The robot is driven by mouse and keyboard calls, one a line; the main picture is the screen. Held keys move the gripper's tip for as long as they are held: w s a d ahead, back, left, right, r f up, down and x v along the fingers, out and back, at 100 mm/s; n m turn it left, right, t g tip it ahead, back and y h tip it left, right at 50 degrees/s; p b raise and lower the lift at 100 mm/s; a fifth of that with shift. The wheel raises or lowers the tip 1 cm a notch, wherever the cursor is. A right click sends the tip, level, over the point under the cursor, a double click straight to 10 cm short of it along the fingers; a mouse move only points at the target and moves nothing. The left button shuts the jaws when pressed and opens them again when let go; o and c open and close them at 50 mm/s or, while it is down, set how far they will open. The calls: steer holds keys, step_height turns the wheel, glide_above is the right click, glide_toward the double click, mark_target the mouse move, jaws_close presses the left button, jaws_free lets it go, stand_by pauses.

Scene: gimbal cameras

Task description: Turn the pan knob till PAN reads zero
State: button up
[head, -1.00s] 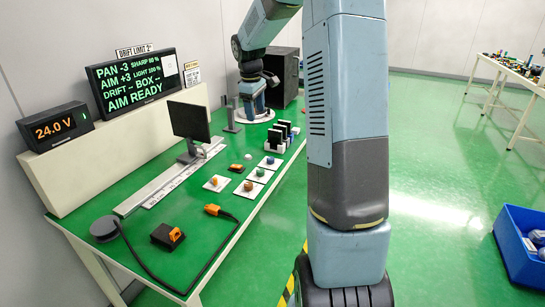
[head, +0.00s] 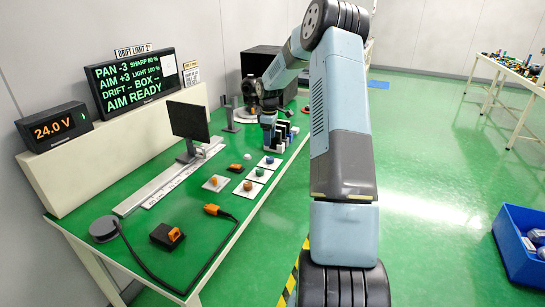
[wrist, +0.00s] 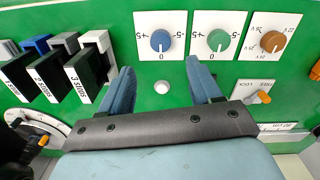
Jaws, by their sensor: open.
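A blue knob (wrist: 160,40) and a green knob (wrist: 217,40) sit on white cards marked 0 and 5 in the wrist view. A brown knob (wrist: 271,41) is on a third card at the right. No PAN label is readable on the cards. In the head view my gripper (head: 268,128) is over the bench beside the black blocks.
Black blocks labelled "stops" (wrist: 85,75) stand left of my gripper. A lever switch (wrist: 262,97) is at its right, and a round dial (wrist: 30,130) is at lower left. A monitor (head: 188,121) stands behind the knobs. A blue bin (head: 515,245) is on the floor at right.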

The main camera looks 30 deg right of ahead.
mark_target(270, 157)
step_height(270, 157, down, 10)
steer(key=shift+w+f, duration=0.1)
steer(key=shift+w, duration=0.05)
stand_by(0.3)
steer(key=shift+d, duration=0.1)
